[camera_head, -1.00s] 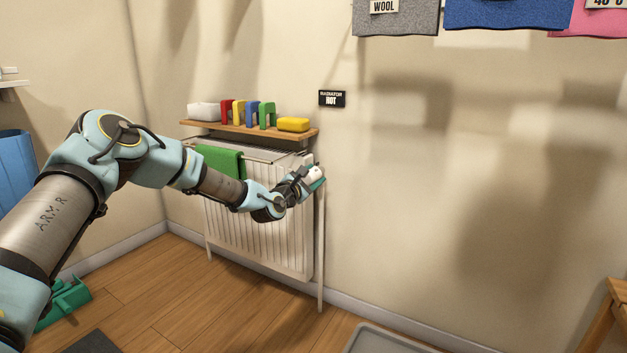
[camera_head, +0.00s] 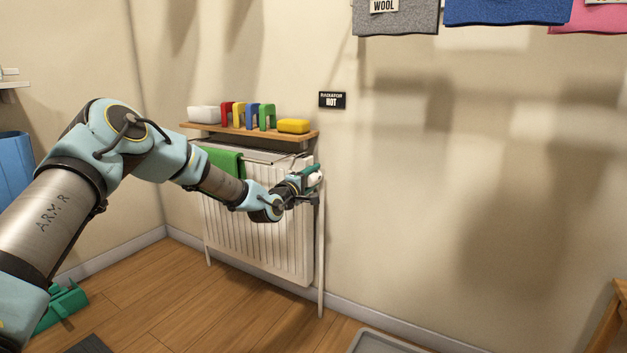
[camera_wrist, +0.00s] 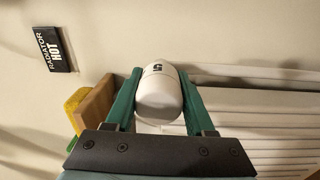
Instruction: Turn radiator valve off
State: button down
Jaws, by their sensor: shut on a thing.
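The white radiator valve knob (camera_wrist: 158,97) has a dark marking on its side and sits between the two green fingers of my gripper (camera_wrist: 160,92) in the wrist view. The fingers are shut on it from both sides. In the head view my gripper (camera_head: 312,178) is at the upper right end of the white radiator (camera_head: 262,228), and the knob (camera_head: 315,181) shows only in part there. A white pipe (camera_head: 321,255) runs down from it to the floor.
A green cloth (camera_head: 222,161) hangs on the radiator. A black "RADIATOR HOT" sign (camera_head: 332,100) is on the wall.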

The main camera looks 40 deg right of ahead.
jog(key=m, duration=0.4)
jog(key=shift+m, duration=0.4)
jog(key=m+b, duration=0.1)
jog(key=m, duration=0.3)
jog(key=shift+m, duration=0.4)
jog(key=m+b, duration=0.1)
jog(key=m, duration=0.3)
jog(key=shift+m+g, duration=0.3)
jog(key=shift+g, duration=0.1)
jog(key=m+b, duration=0.1)
jog(key=m, duration=0.3)
jog(key=shift+s+f+m, duration=0.1)
jog(key=shift+m, duration=0.2)
jog(key=m+b, duration=0.1)
jog(key=m, duration=0.2)
jog(key=shift+m, duration=0.3)
jog(key=m+b, duration=0.2)
jog(key=m, duration=0.1)
jog(key=shift+f+m, duration=0.1)
jog(key=shift+m, duration=0.2)
jog(key=m+b, duration=0.3)
jog(key=m, duration=0.2)
jog(key=shift+y, duration=0.4)
jog(key=shift+m+b, duration=0.8)
jog(key=shift+m, duration=0.5)
